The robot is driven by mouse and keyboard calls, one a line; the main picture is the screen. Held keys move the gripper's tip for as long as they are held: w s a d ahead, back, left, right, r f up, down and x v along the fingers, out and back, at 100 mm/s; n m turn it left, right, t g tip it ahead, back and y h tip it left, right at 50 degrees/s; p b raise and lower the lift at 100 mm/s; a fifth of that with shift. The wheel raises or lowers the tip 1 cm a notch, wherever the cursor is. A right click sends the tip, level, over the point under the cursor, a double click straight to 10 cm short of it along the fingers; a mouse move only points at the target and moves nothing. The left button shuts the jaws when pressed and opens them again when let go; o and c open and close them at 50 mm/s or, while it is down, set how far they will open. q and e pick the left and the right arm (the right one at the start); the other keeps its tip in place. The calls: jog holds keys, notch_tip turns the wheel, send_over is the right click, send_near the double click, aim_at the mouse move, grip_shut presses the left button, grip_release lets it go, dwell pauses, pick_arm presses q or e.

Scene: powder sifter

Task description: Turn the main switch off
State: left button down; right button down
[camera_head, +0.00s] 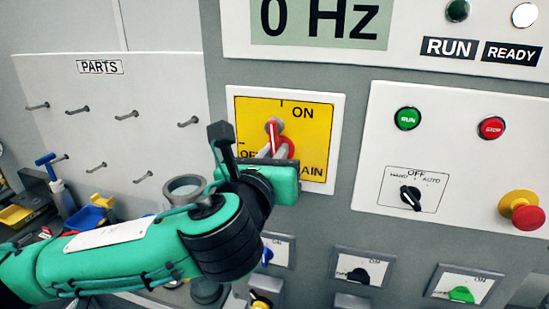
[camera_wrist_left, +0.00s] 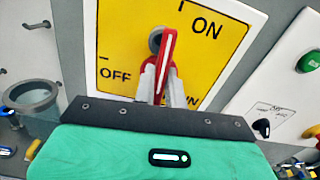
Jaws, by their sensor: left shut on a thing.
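The main switch is a red handle with a white stripe (camera_head: 273,129) on a yellow plate (camera_head: 319,141) marked ON, OFF and MAIN. The handle stands close to upright, its upper end towards the ON side at the top; OFF is at the left. The red handle also shows in the left wrist view (camera_wrist_left: 168,45). My left gripper (camera_head: 270,151) is at the plate from below, its fingers shut on the lower part of the handle. The left wrist view shows the fingers (camera_wrist_left: 161,84) there. The wrist hides part of the lower plate and the OFF label. My right gripper is not in view.
To the right is a panel with a green RUN button (camera_head: 407,118), a red STOP button (camera_head: 491,128), a selector knob (camera_head: 410,196) and a red emergency button (camera_head: 522,210). Smaller switches sit below. A pegged PARTS board (camera_head: 105,150) stands at the left.

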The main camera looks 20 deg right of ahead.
pick_arm(q)
jog(key=n+b, duration=0.3)
jog(key=n, duration=0.2)
jog(key=n+b, duration=0.3)
jog(key=n, duration=0.3)
jog(key=f+n+b, duration=0.1)
jog(key=n+b, duration=0.3)
jog(key=n, duration=0.1)
jog(key=shift+w+a+n, duration=0.25)
jog(key=shift+a+n, duration=0.05)
jog(key=shift+a, duration=0.05)
dwell(0.4)
jog(key=c, duration=1.5)
grip_release()
jog(key=shift+o, duration=0.2)
